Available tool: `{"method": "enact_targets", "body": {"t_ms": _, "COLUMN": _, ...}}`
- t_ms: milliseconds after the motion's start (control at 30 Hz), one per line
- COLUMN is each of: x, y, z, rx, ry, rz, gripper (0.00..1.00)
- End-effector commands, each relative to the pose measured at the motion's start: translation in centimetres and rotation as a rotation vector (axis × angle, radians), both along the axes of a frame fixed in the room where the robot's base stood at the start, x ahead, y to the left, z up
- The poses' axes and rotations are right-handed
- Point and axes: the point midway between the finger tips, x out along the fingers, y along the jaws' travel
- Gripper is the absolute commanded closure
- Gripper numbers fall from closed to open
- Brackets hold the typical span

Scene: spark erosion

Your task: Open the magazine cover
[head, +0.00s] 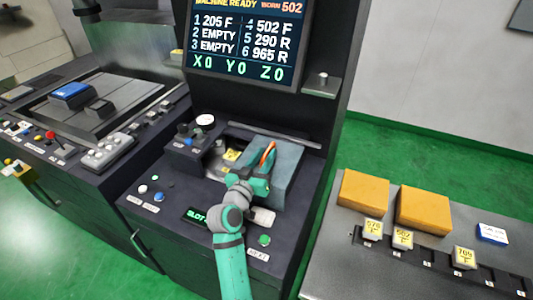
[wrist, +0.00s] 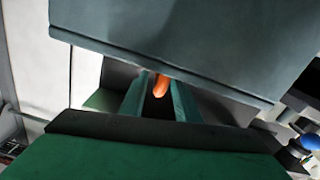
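The magazine cover (head: 283,165) is a grey-blue box-like lid on the machine's console. Its large flat face (wrist: 200,45) fills the top of the wrist view, with a dark space below its edge. An orange handle (head: 268,152) rises at the cover's left side, and it also shows in the wrist view (wrist: 161,86). My gripper (head: 260,170) is at this handle, with one finger close on each side of it in the wrist view (wrist: 160,92), and looks shut on it. The arm hides part of the cover's front. Left of the cover, a yellow tag (head: 232,155) shows inside a recess.
A screen (head: 245,45) above the console lists slots. Buttons and a green slot display (head: 195,215) lie left of my arm. A small shelf (head: 322,85) juts out above right. At right, a grey bench (head: 335,270) carries orange blocks (head: 363,190) and yellow tags.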

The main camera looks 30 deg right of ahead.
Motion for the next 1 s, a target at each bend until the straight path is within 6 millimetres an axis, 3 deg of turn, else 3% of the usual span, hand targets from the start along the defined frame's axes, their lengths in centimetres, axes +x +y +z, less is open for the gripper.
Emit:
{"method": "enact_targets", "body": {"t_ms": 300, "x": -3.6, "y": 4.8, "z": 0.0, "rx": -0.002, "ry": 0.001, "rz": 0.003, "gripper": 0.70}}
{"method": "enact_targets", "body": {"t_ms": 500, "x": -5.2, "y": 6.7, "z": 0.0, "rx": -0.001, "ry": 0.000, "rz": 0.002, "gripper": 0.70}}
{"method": "enact_targets", "body": {"t_ms": 1000, "x": -5.7, "y": 7.3, "z": 0.0, "rx": -0.001, "ry": 0.000, "rz": 0.000, "gripper": 0.70}}
